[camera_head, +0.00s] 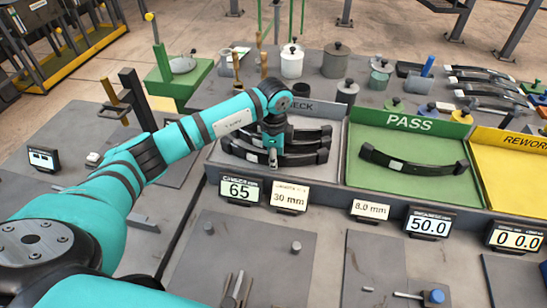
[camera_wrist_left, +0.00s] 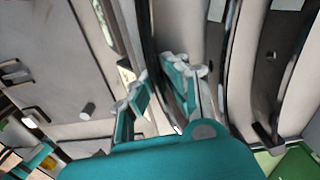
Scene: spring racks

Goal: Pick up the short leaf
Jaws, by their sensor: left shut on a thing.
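My left gripper (camera_head: 273,160) reaches down into the grey CHECK tray (camera_head: 215,155), over the middle of the front dark curved leaf (camera_head: 305,157). In the left wrist view my gripper (camera_wrist_left: 155,84) has its two teal fingers on either side of a thin dark leaf (camera_wrist_left: 150,45), shut on it. More dark leaves (camera_wrist_left: 272,60) lie beside it in that view, and one shows behind the front leaf in the head view (camera_head: 310,134). I cannot tell the leaves' exact lengths, as my arm covers part of them. My right gripper is out of view.
The green PASS tray (camera_head: 355,178) holds one dark leaf (camera_head: 412,164) with a pale label. A yellow REWORK tray (camera_head: 500,170) is at the right. Number displays such as the 65 sign (camera_head: 240,190) line the front edge. Pots and weights stand behind the trays.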

